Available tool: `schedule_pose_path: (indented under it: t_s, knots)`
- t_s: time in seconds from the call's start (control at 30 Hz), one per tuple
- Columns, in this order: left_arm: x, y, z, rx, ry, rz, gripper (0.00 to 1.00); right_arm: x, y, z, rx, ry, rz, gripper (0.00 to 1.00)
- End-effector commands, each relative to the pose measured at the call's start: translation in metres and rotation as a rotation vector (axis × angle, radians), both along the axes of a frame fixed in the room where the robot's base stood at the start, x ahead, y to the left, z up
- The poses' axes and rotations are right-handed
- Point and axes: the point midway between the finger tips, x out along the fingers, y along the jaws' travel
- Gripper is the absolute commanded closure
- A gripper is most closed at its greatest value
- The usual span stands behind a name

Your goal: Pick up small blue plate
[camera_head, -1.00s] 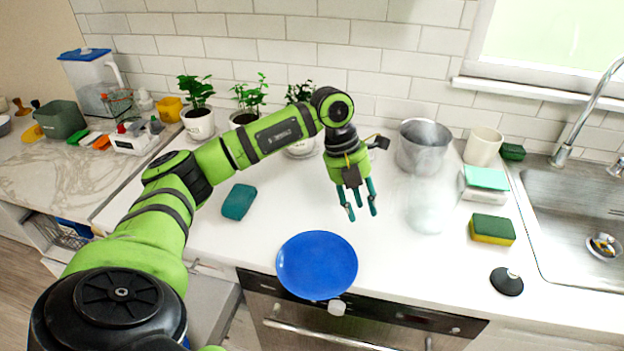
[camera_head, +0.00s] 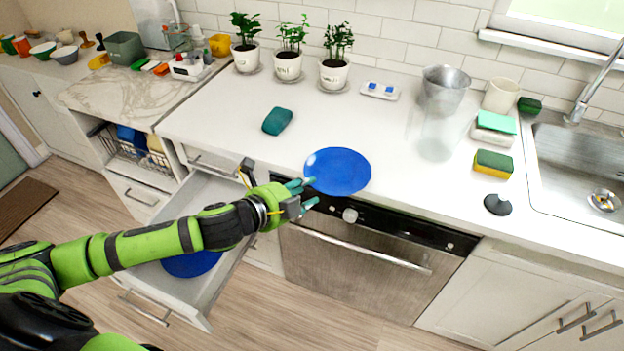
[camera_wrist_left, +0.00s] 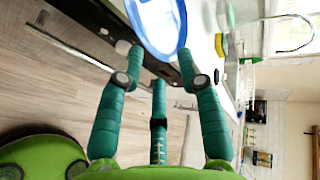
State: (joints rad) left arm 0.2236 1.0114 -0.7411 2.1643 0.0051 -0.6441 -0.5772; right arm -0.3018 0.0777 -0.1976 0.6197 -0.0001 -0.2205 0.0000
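A round blue plate (camera_head: 338,171) lies at the front edge of the white counter, above the dishwasher. In the left wrist view the plate (camera_wrist_left: 158,22) shows at the top, with a blue rim and a pale, shiny middle. My left gripper (camera_head: 303,194) is at the plate's left front rim, its teal fingers pointing right toward it. In the wrist view the left gripper (camera_wrist_left: 157,62) has its fingers spread, with the plate's rim close to the tips; I cannot tell whether they touch. My right gripper is not in view.
A drawer (camera_head: 205,292) stands open below my left arm, with another blue round item (camera_head: 191,263) in it. A teal sponge (camera_head: 277,121) lies behind the plate. A glass (camera_head: 436,135), a metal pot (camera_head: 445,88) and a black stopper (camera_head: 498,204) stand to the right.

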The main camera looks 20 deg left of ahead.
Motion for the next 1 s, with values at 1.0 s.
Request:
schedule_pose_path:
  t_s: [1.0]
  knots:
    - [0.052,-0.016,-0.044,0.025,0.049,0.019,0.63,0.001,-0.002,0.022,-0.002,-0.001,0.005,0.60]
